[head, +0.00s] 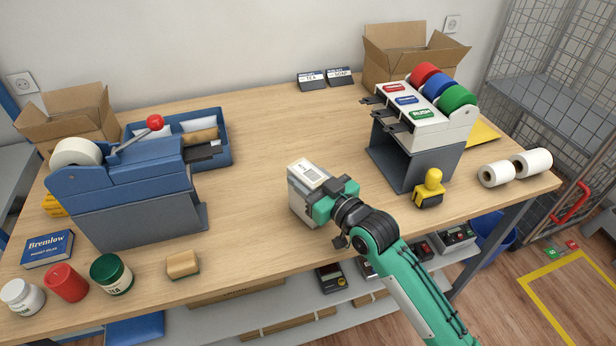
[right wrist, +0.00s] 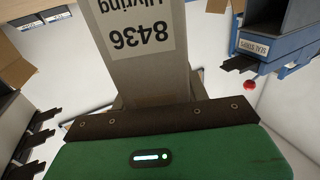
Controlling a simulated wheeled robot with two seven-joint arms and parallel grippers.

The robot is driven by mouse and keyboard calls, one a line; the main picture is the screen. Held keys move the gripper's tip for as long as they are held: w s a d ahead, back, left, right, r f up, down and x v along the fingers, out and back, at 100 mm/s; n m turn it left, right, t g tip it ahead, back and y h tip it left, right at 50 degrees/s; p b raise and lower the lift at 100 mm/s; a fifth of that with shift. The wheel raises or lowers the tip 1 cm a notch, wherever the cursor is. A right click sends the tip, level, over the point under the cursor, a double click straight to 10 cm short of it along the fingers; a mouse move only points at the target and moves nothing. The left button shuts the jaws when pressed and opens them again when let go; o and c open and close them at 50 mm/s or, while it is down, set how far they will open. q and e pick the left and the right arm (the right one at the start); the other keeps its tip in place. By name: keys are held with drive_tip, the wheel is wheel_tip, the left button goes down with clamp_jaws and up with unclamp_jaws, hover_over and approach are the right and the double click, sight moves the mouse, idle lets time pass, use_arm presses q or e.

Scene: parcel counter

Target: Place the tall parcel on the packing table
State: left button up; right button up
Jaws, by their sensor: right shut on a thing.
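The tall parcel (head: 305,194) is a grey-white box with a white label on its top, over the middle front of the packing table (head: 262,135). My right gripper (head: 330,200) is shut on it from the front right. In the right wrist view, the parcel (right wrist: 150,75) stands between the jaws (right wrist: 160,118), with a label reading 8436 facing the camera. The parcel looks roughly upright and close to the tabletop. I cannot tell whether its base touches the wood, as the gripper hides part of its lower side. My left gripper is not in view.
A blue tape dispenser (head: 120,195) stands left, with jars (head: 112,274) and a sponge (head: 183,264) in front. A label dispenser (head: 415,135), a yellow stamp (head: 429,188) and paper rolls (head: 497,173) stand right.

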drive_tip(key=o, duration=0.8)
drive_tip(key=shift+f, duration=0.15)
drive_tip(key=o, duration=0.4)
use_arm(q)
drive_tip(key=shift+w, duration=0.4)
use_arm(e)
drive_tip(key=shift+o, duration=0.4)
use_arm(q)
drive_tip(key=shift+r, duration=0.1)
use_arm(e)
drive_tip(key=shift+s+d, duration=0.15)
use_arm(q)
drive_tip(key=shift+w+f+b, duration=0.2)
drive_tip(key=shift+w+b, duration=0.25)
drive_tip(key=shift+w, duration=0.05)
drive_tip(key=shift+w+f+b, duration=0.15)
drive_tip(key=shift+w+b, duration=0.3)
use_arm(e)
drive_tip(key=v, duration=1.1)
drive_tip(key=shift+s+d+r, duration=0.2)
